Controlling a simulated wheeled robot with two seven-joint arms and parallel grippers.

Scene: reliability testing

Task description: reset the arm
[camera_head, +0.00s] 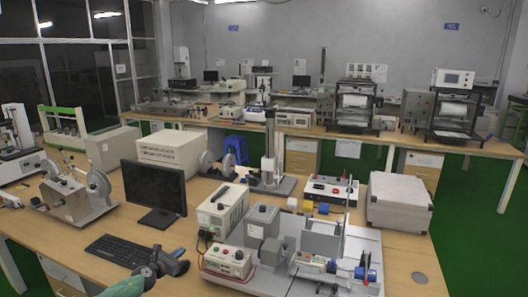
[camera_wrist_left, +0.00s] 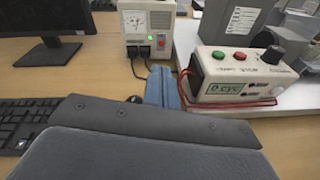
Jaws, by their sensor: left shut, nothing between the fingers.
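My left gripper (camera_head: 176,263) shows at the bottom of the head view, left of centre, its arm coming in from the bottom edge. It is shut and empty, over the front of the near table (camera_head: 130,225). It sits to the right of the black keyboard (camera_head: 118,250) and left of the small control box (camera_head: 230,261). In the left wrist view the blue-grey fingers (camera_wrist_left: 161,86) point toward the box with a dial (camera_wrist_left: 150,28). My right arm and gripper are not in view.
The control box with red and green buttons (camera_wrist_left: 238,74) stands close to the fingers' right. A black monitor (camera_head: 155,190) stands behind the keyboard. A test rig on a white base (camera_head: 372,245) fills the right. Bare table shows around the keyboard.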

